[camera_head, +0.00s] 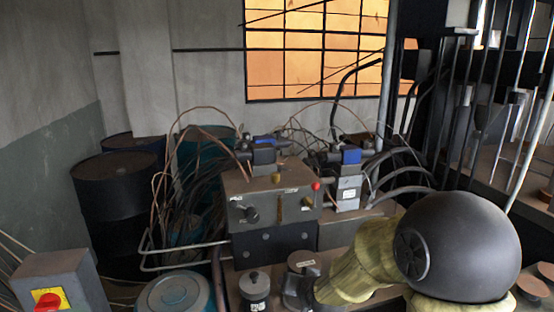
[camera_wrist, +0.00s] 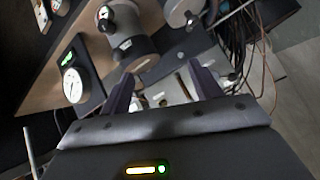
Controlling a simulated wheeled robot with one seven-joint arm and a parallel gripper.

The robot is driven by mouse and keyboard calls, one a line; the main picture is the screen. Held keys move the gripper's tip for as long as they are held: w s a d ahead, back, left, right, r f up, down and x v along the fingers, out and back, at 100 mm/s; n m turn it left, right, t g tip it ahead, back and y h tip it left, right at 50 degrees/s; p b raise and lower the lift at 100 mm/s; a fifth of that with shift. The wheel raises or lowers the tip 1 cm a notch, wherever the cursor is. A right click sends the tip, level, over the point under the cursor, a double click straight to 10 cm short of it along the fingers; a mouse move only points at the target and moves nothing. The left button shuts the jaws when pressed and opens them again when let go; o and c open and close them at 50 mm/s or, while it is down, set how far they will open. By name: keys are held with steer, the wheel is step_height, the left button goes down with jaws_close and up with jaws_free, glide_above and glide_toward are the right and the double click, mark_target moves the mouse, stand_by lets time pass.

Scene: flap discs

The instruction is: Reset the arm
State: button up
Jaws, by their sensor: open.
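My gripper (camera_wrist: 163,88) shows in the wrist view with its two dark fingers wide apart. Nothing is held between them. Past the fingers are pale and metallic machine parts, partly blocked by the gripper body. My arm, with a dark round joint (camera_head: 462,246) and a yellowish sleeve (camera_head: 362,262), fills the lower right of the head view. I cannot make out the gripper's fingers in the head view.
A grey control box (camera_head: 270,196) with cables stands in the middle. A grey cylinder (camera_wrist: 125,38) and a white dial (camera_wrist: 73,86) are near the gripper. A red-knobbed box (camera_head: 60,282) and dark drum (camera_head: 117,200) stand left. Brown discs (camera_head: 532,286) lie right.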

steer(key=s+d+r+n+g+h+p, duration=0.1)
steer(key=s+d+g+p, duration=0.1)
steer(key=s+d, duration=0.3)
steer(key=s+d+r+g+h+p, duration=0.1)
steer(key=s+d+g, duration=0.4)
steer(key=s, duration=0.9)
steer(key=shift+s+r+n+h+p, duration=0.3)
steer(key=shift+r+n+p, duration=0.15)
steer(key=shift+p, duration=0.35)
steer(key=shift+d, duration=0.1)
